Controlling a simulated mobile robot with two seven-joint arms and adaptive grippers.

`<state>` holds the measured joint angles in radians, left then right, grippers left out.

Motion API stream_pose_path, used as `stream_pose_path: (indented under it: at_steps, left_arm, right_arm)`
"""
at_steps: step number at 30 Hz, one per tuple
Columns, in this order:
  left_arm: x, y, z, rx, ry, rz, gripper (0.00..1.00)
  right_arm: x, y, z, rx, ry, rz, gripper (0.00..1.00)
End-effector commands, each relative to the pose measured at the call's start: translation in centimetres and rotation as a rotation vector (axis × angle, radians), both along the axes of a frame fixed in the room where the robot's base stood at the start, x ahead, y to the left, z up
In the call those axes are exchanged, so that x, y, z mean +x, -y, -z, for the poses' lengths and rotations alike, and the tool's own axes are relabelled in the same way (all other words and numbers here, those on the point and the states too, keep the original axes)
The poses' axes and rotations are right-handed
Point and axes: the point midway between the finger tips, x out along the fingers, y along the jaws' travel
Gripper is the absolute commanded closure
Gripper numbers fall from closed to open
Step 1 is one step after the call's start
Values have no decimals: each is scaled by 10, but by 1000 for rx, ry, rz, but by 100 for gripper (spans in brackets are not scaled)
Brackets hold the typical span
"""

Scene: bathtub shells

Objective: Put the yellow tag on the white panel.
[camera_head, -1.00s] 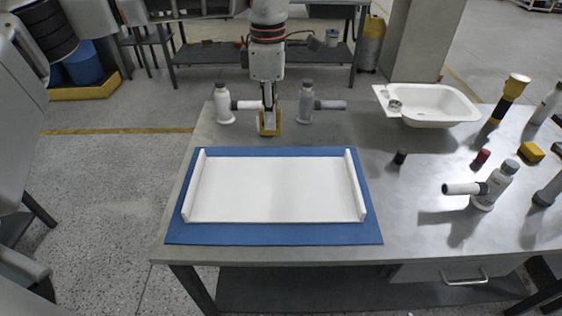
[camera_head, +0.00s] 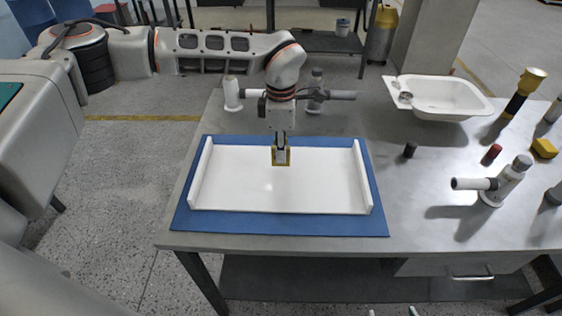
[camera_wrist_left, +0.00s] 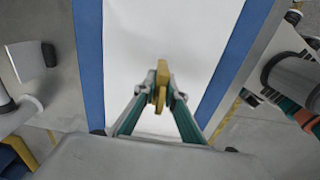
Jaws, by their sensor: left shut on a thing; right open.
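The yellow tag (camera_head: 275,160) is held between the fingertips of my left gripper (camera_head: 281,148). It appears over the back middle part of the white panel (camera_head: 240,190); I cannot tell whether it touches the panel. In the left wrist view, the tag (camera_wrist_left: 162,78) stands edge-on between the green fingers of my left gripper (camera_wrist_left: 158,98), in front of the white panel (camera_wrist_left: 195,35). The panel lies on a blue mat (camera_head: 280,225) and has raised white strips at both ends. Only the tips of my right gripper (camera_head: 391,312) show at the bottom edge, apart and empty.
A white basin (camera_head: 440,97), a dark cap (camera_head: 410,150), a red cap (camera_head: 491,154), another sprayer (camera_head: 510,182) and a yellow block (camera_head: 543,148) are on the right.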

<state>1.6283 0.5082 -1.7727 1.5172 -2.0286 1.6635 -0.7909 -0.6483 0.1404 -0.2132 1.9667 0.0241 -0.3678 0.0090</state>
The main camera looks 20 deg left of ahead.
Motion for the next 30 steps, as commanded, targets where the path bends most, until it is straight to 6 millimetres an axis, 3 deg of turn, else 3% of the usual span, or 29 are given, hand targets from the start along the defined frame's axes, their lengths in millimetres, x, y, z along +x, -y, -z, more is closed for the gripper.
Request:
stream_pose_path:
  at_steps: [9,21,22,24,30]
  left_arm:
    - [-1,0,40,0,-3,0,100]
    - [0,0,45,1,-1,1,100]
    - [0,0,44,0,0,1,84]
    - [0,0,44,1,0,1,73]
    - [0,0,44,1,0,0,73]
  right_arm:
    - [0,0,2,0,-2,1,36]
    - [-2,1,6,-2,-9,2,36]
    - [-2,1,6,-2,-9,2,36]
    - [-2,1,6,-2,-9,2,36]
    - [-2,1,5,-2,-8,1,36]
